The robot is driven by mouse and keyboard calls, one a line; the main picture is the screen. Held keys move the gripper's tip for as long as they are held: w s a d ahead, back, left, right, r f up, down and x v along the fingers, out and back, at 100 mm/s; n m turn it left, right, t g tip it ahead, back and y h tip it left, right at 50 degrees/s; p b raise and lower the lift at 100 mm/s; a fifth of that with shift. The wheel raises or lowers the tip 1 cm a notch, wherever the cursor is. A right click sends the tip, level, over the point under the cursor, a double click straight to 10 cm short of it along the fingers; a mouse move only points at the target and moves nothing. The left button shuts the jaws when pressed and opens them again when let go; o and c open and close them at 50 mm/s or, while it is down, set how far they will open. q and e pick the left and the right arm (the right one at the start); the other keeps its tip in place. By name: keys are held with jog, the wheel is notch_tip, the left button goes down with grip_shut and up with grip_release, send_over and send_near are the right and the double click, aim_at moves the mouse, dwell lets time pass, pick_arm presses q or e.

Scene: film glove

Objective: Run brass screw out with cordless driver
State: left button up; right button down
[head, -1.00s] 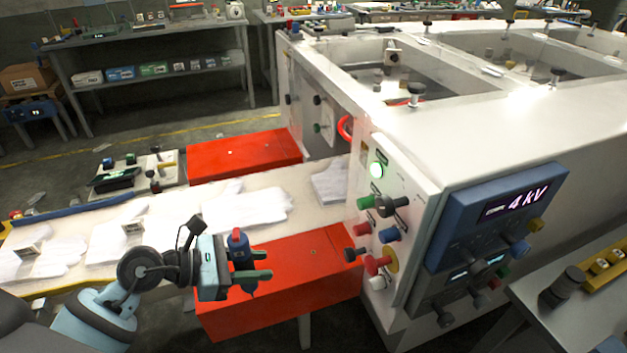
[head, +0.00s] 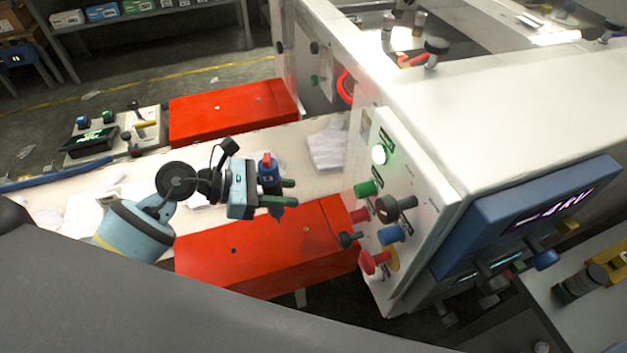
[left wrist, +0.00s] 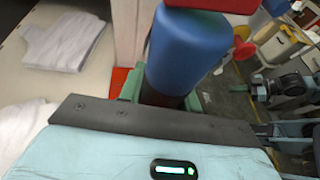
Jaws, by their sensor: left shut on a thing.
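The cordless driver (head: 267,172) is blue with a red top. It is roughly upright, its dark tip pointing down. My left gripper (head: 290,192) is shut on it, with green fingers either side, and appears over the back edge of the near red cover (head: 270,250). I cannot tell the tip's height above the cover. In the left wrist view the blue driver body (left wrist: 185,45) fills the upper middle and its tip is hidden. Small spots show on the near cover and on the far red cover (head: 230,115); none is clearly a brass screw.
A white machine with a control panel (head: 410,165) of coloured knobs stands close right of the gripper. White gloves (head: 328,150) lie on the pale belt (head: 240,147) behind it. A small control box (head: 110,135) is at the left.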

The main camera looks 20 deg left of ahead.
pick_arm(q)
jog(key=w+d+m+g, duration=0.2)
jog(key=w+d, duration=0.2)
jog(key=d, duration=0.1)
jog(key=shift+f+m+g+h, duration=0.2)
jog(key=shift+m+g+h, duration=0.1)
jog(key=shift+g+h, duration=0.1)
pick_arm(e)
jog(key=shift+f, duration=0.3)
pick_arm(q)
jog(key=shift+s+d, duration=0.1)
pick_arm(e)
jog(key=shift+s+f, duration=0.1)
